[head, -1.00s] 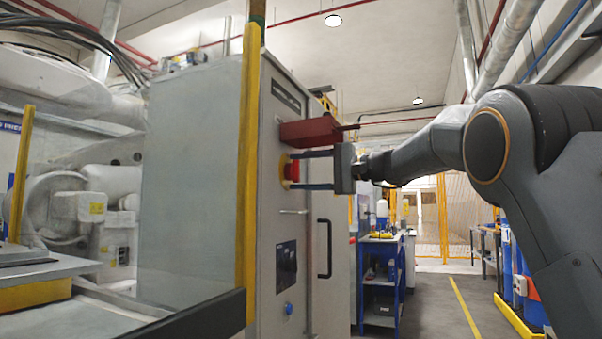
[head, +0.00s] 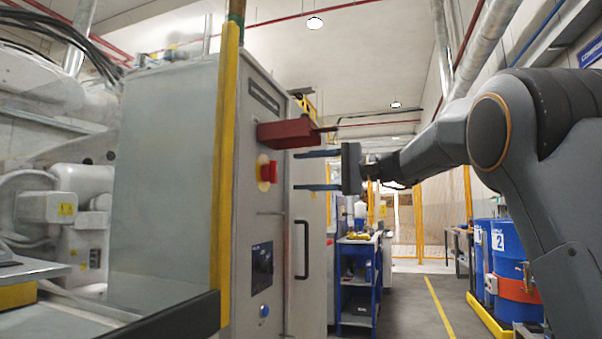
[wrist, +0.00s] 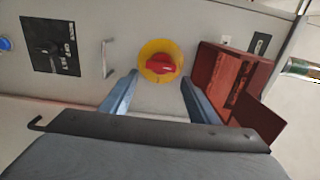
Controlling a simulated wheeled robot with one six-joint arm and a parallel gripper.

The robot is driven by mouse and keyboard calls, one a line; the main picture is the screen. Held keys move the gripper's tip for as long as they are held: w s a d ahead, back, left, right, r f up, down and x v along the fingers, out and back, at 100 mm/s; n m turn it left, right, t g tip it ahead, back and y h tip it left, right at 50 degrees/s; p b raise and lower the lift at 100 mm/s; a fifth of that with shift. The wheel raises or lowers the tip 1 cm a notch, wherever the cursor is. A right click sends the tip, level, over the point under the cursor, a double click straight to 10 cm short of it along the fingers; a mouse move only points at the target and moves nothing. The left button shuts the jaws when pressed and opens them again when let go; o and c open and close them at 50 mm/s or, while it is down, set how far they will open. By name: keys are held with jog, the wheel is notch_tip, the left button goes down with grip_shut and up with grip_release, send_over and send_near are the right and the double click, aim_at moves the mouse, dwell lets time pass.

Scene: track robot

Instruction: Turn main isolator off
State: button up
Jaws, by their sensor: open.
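The main isolator is a red rotary handle (head: 268,172) on a yellow round plate, mounted on the grey cabinet's door side. In the wrist view the red handle (wrist: 161,64) lies roughly crosswise on its yellow plate (wrist: 146,52). My gripper (head: 296,171) is open, with its two blue fingers pointing at the cabinet. In the head view the fingertips are a short gap to the right of the handle and do not touch it. In the wrist view the handle shows beyond and between the fingertips (wrist: 160,80).
A dark red box (head: 288,133) sticks out just above the handle; it shows right of it in the wrist view (wrist: 225,80). A black panel (head: 262,266) and black door handle (head: 301,250) are lower. Blue drums (head: 490,250) stand right; the aisle floor is open.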

dwell(0.3)
